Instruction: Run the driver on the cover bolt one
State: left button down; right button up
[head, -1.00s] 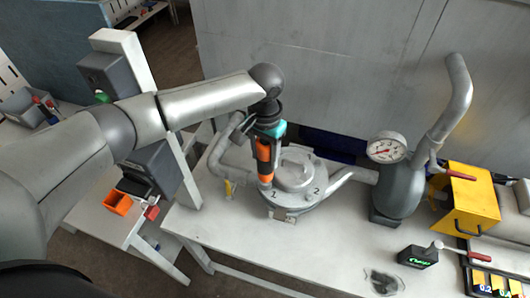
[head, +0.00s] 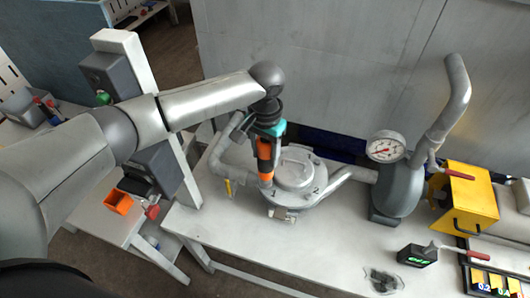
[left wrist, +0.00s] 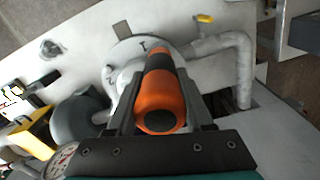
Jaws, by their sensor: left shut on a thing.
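My left gripper (head: 268,135) is shut on the orange and black driver (head: 264,160), which it holds upright, tip down. In the left wrist view the driver's orange handle end (left wrist: 160,105) sits between the two fingers. The driver's lower end is at the number 1 on the round grey pump cover (head: 297,175). The bolt there is hidden under the driver, so I cannot tell whether the tip is seated on it. The number 2 marks the cover's right side. My right gripper is not in view.
A grey vessel with a gauge (head: 386,149) stands right of the pump, joined by a pipe. A yellow box (head: 465,198) and a small black display (head: 417,255) are further right. An orange bin (head: 117,201) stands on a lower left table.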

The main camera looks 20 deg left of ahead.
aim_at(265, 144)
pick_arm(q)
jog(key=shift+s+f, duration=0.2)
jog(key=shift+f, duration=0.05)
jog(key=shift+w+r, duration=0.2)
jog(key=shift+r, duration=1.7)
